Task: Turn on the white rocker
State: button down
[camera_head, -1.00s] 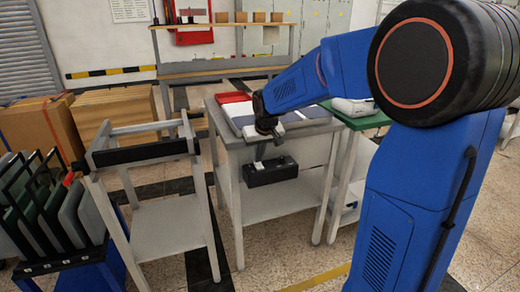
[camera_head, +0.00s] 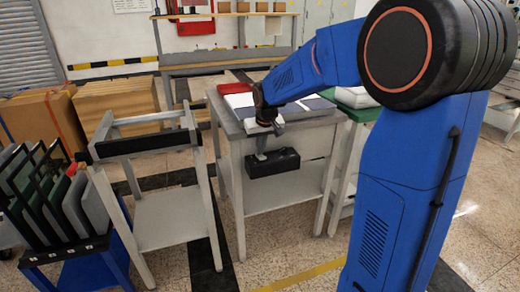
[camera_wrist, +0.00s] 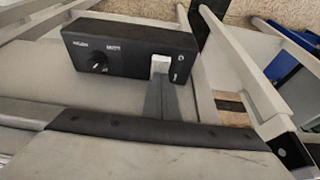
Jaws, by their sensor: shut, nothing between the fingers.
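A black control box (camera_head: 285,163) hangs under the front edge of a grey table. In the wrist view, the box (camera_wrist: 130,50) carries a black knob (camera_wrist: 97,63) on the left and a white rocker (camera_wrist: 160,63) on the right. My gripper (camera_wrist: 160,80) is shut and empty, a grey slim shape whose tips overlap the rocker's lower edge. I cannot tell whether they touch or press it. In the head view, my gripper (camera_head: 261,151) is just above the box. The rocker's tilt is too small to read, and part of it is hidden by the fingers.
The grey table's edge (camera_head: 290,132) lies close above the box, with a red and white item (camera_head: 238,95) on top. A bare frame stand (camera_head: 150,145) is on the left, beside a blue rack (camera_head: 85,262) of dark panels. Floor in front is clear.

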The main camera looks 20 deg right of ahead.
jog(key=shift+s+f, duration=0.1)
jog(key=shift+s, duration=0.1)
jog(key=shift+s+f, duration=0.15)
jog(key=shift+s, duration=0.65)
jog(key=v, duration=1.4)
jog(key=shift+s, duration=0.2)
